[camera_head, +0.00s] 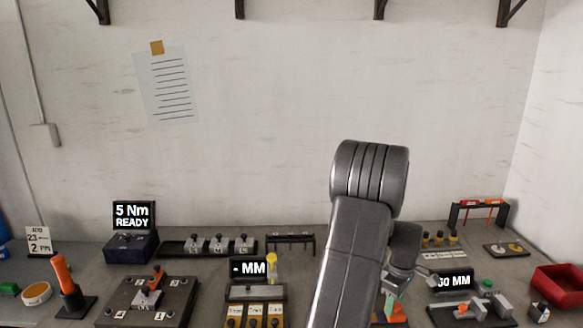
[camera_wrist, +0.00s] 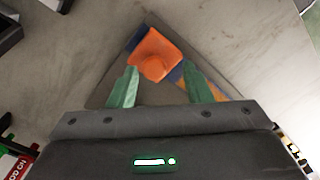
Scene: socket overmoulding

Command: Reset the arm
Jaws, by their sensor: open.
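My arm stands in the middle right of the head view, with my gripper (camera_head: 410,278) low beside it, above the bench. In the wrist view, my gripper (camera_wrist: 160,83) shows two green fingers, spread apart and open. An orange piece (camera_wrist: 155,56) lies ahead of and between the fingertips, on a dark square base with some blue. I cannot tell from this view how far below the fingers it is. In the head view, an orange part (camera_head: 391,304) shows below my gripper, partly hidden by my arm.
The grey bench carries a "5 Nm READY" display (camera_head: 132,216), a numbered dark plate (camera_head: 176,304), an orange-handled tool (camera_head: 63,272), an "MM" display (camera_head: 250,268), a "50 MM" display (camera_head: 455,282) and a red bin (camera_head: 559,286). The wall above is clear around my arm.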

